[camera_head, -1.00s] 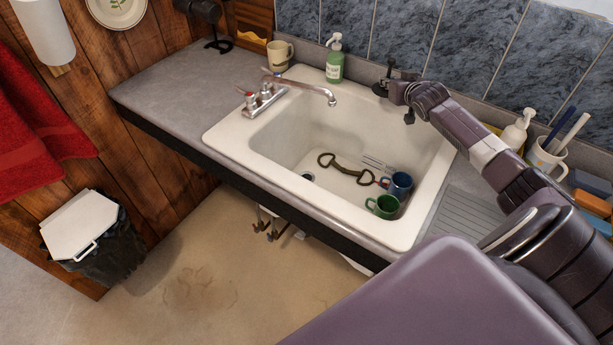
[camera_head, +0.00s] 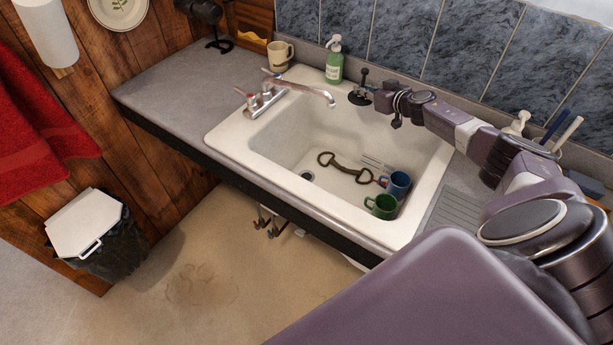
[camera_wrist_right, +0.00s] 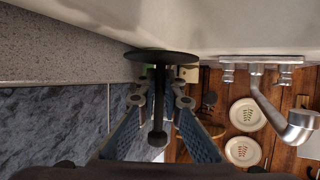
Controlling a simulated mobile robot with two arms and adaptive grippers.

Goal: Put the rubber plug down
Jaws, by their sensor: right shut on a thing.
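The rubber plug (camera_head: 359,98) is a black disc with an upright knobbed stem. It is at the back rim of the white sink (camera_head: 225,136), right of the faucet. My right gripper (camera_head: 372,93) reaches in from the right and is shut on the plug's stem. The right wrist view shows the plug's flat disc (camera_wrist_right: 162,57) just beyond my fingertips (camera_wrist_right: 160,98), close to the pale sink surface. I cannot tell whether the disc touches the rim. My left gripper is not in view.
A green soap bottle (camera_head: 334,62) and a beige mug (camera_head: 280,55) stand behind the faucet (camera_head: 265,98). The basin holds a blue mug (camera_head: 398,185), a green mug (camera_head: 381,207) and a horse bit (camera_head: 345,168). The left counter (camera_head: 185,80) is mostly clear.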

